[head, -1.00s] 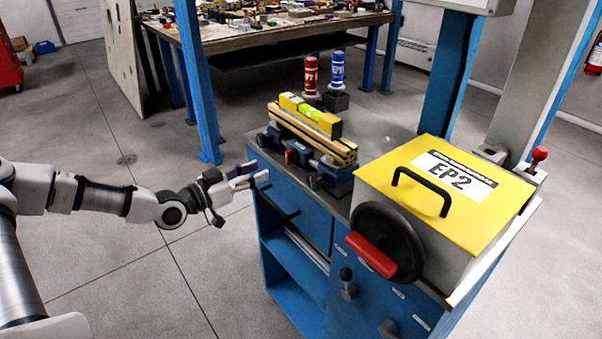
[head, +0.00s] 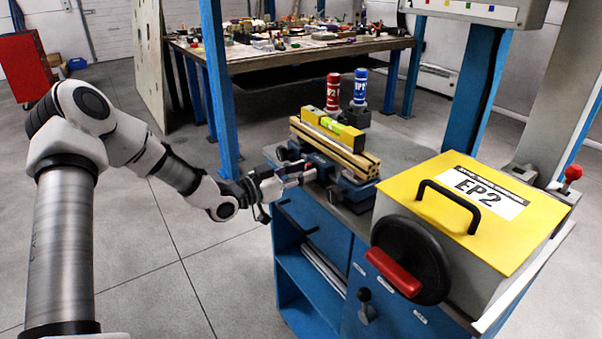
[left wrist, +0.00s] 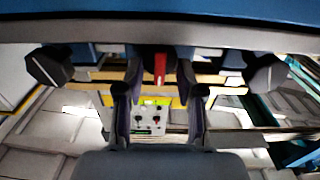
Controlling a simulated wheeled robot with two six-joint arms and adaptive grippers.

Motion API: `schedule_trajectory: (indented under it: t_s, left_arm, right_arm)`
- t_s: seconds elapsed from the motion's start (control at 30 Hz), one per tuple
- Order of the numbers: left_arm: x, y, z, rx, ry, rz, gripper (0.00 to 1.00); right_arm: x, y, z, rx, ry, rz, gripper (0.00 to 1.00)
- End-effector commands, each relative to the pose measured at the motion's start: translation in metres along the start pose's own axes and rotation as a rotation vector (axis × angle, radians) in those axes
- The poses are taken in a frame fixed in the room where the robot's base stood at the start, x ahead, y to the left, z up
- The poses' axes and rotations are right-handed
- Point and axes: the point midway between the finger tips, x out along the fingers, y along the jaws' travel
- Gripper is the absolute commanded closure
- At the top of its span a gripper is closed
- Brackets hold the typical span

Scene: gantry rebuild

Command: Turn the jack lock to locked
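My left gripper (head: 309,170) is at the front edge of the bench, beside the blue vise-like fixture (head: 355,190). Its two fingers are apart and nothing shows between them. In the left wrist view the open fingers (left wrist: 160,95) point towards a red lever (left wrist: 160,68) on a dark mount, with a gap between. A black faceted knob with a white line stands on each side, left (left wrist: 50,66) and right (left wrist: 264,74). No readable label shows which part is the jack lock, and I cannot tell its setting. My right gripper is not in view.
A yellow-lidded box marked EP2 (head: 400,190) with a black handwheel (head: 412,260) stands right of the fixture. A yellow level (head: 333,128) lies on wooden bars (head: 335,148). Red (head: 333,92) and blue (head: 360,88) bottles stand behind. Floor left of the cabinet is clear.

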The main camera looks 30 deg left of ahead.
Motion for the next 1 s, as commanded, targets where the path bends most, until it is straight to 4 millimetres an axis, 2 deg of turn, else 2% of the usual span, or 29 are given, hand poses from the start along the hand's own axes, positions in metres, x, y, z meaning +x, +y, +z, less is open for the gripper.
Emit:
schedule_trajectory:
  t_s: [0.03, 0.1, 0.13, 0.67, 1.0]
  left_arm:
    - [-0.0001, 0.0001, -0.0001, 0.000, 0.000, 0.000, 0.73]
    - [-0.0001, 0.0001, 0.0000, 0.000, 0.000, 0.000, 0.98]
    - [-0.0002, 0.0000, 0.0000, 0.000, 0.000, 0.000, 1.00]
    - [-0.0002, 0.0003, -0.0003, 0.060, -0.001, 0.000, 1.00]
    - [-0.0001, 0.0011, -0.0003, 0.292, -0.001, 0.000, 1.00]
  right_arm:
    - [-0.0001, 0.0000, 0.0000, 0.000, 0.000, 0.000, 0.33]
    - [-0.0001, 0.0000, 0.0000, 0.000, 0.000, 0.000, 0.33]
    - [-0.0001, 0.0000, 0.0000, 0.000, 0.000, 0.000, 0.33]
    - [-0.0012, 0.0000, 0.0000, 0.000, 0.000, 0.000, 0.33]
    - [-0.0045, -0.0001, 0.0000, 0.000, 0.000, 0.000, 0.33]
